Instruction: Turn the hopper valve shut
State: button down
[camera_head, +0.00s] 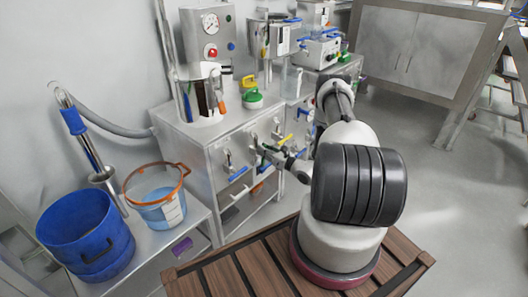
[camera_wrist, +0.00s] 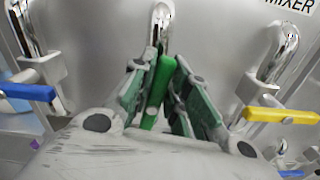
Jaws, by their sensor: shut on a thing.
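A green valve lever (camera_wrist: 157,82) stands upright in the middle of the wrist view, below a chromed pipe (camera_wrist: 161,22) on the steel panel (camera_wrist: 215,45). My gripper (camera_wrist: 160,92) is shut on this lever, with one finger on each side. In the head view my gripper (camera_head: 272,156) is at the cabinet front, too small there to show the lever clearly. No label naming the hopper valve is readable, so I cannot tell from lettering which valve this is.
A blue lever (camera_wrist: 27,92) lies sideways at left, and a yellow lever (camera_wrist: 280,115) lies sideways at right under a "MIXER" label (camera_wrist: 290,5). Both are close to my fingers. A blue bucket (camera_head: 85,235) and a clear orange-rimmed bucket (camera_head: 160,205) stand on the left bench.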

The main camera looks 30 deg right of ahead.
jog(key=shift+w+d+f+m, duration=0.15)
jog(key=shift+d+f+m, duration=0.3)
jog(key=shift+m, duration=2.2)
jog(key=shift+w+d+f+m, duration=0.1)
jog(key=shift+d+f+m, duration=0.3)
jog(key=shift+m, duration=2.2)
jog(key=shift+w+d+f+m, duration=0.15)
jog(key=shift+d+f+m, duration=0.25)
jog(key=shift+m, duration=2.25)
jog(key=shift+a+f, duration=0.1)
jog(key=shift+f, duration=0.05)
jog(key=c, duration=1.4)
grip_release()
jog(key=v, duration=1.2)
